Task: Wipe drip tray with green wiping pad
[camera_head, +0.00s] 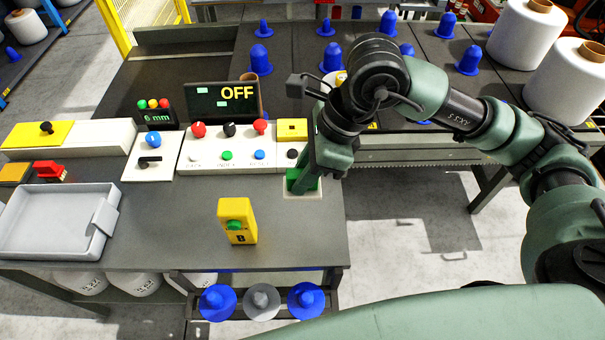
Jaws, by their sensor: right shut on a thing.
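The green wiping pad (294,176) is at the right end of the grey workbench, just above or on a small white square base (303,194); I cannot tell if it touches it. My right gripper (303,180) points down and is shut on the pad, hiding part of it. A shallow light-grey tray (24,249), which looks like the drip tray, lies at the bench's left end, well apart from the pad. It looks empty, with a notched piece at its right rim. My left gripper is not in view.
A yellow box marked B (238,222) stands between pad and tray. Behind are a white control panel (215,160) with knobs and a display reading OFF (222,101). Blue cones (260,56) and white bobbins (525,35) stand at the back. The bench middle is mostly clear.

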